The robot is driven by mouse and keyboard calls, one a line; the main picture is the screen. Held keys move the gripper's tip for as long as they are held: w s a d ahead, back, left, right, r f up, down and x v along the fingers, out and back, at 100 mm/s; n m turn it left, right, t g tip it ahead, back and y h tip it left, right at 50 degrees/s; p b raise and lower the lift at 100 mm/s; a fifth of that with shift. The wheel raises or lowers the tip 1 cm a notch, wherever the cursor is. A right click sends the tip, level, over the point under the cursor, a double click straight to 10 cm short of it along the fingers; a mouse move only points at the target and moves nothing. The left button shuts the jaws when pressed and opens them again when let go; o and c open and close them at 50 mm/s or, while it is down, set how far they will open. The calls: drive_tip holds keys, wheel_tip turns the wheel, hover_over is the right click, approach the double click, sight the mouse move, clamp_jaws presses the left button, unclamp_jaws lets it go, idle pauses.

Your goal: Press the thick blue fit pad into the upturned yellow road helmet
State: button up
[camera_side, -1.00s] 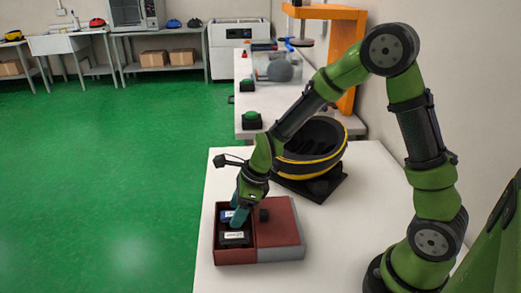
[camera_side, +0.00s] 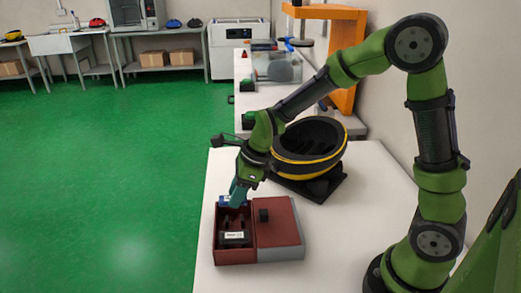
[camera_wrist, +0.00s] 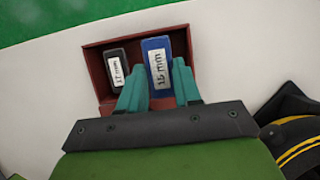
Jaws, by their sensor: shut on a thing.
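The thick blue fit pad (camera_wrist: 158,68), labelled 15 mm, is between the teal fingers of my gripper (camera_wrist: 158,88) in the wrist view. In the side view my gripper (camera_side: 238,192) is shut on the blue pad (camera_side: 232,201) at the far end of the red box's open compartment. I cannot tell how far it is clear of the box floor. The upturned helmet (camera_side: 308,148), black with a yellow stripe, rests on a black stand to the right. Its edge also shows at the lower right of the wrist view (camera_wrist: 298,140).
The red box (camera_side: 235,256) still holds a dark pad (camera_side: 234,239), labelled 17 mm in the wrist view (camera_wrist: 117,70). A red lid with a black knob (camera_side: 276,221) covers its right half. White table is free around the box.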

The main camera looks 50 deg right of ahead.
wheel_tip(320, 180, up, 4)
drive_tip(key=shift+w+d+r, duration=0.1)
drive_tip(key=shift+w+d+r+n, duration=0.1)
drive_tip(key=shift+d+r+n, duration=0.1)
drive_tip(key=shift+n, duration=0.1)
drive_tip(key=d+r+n+g+h, duration=0.1)
drive_tip(key=d+r+n+g, duration=0.2)
drive_tip(key=d+n, duration=0.65)
drive_tip(key=d+r+n+g+h, duration=0.25)
drive_tip(key=d+n, duration=0.35)
drive_tip(key=d, duration=0.6)
drive_tip(key=d+r+n+g+h, duration=0.1)
drive_tip(key=d+r+n+g, duration=0.15)
drive_tip(key=d+n, duration=0.7)
drive_tip(key=shift+m, duration=0.6)
drive_tip(key=shift+w+d+f, duration=0.1)
drive_tip(key=shift+d+f, duration=0.1)
drive_tip(key=shift+f, duration=1.85)
drive_tip(key=shift+w+d+f, duration=0.15)
drive_tip(key=shift+d+f, duration=0.1)
drive_tip(key=shift+f, duration=1.75)
drive_tip(key=shift+w+d+f, duration=0.1)
drive_tip(key=shift+d+f, duration=0.1)
drive_tip(key=shift+f, duration=1.85)
drive_tip(key=shift+s+d+f, duration=0.1)
drive_tip(key=shift+d+f, duration=0.15)
drive_tip(key=shift+f, duration=0.7)
drive_tip(key=shift+d+f, duration=0.2)
drive_tip(key=shift+f, duration=0.75)
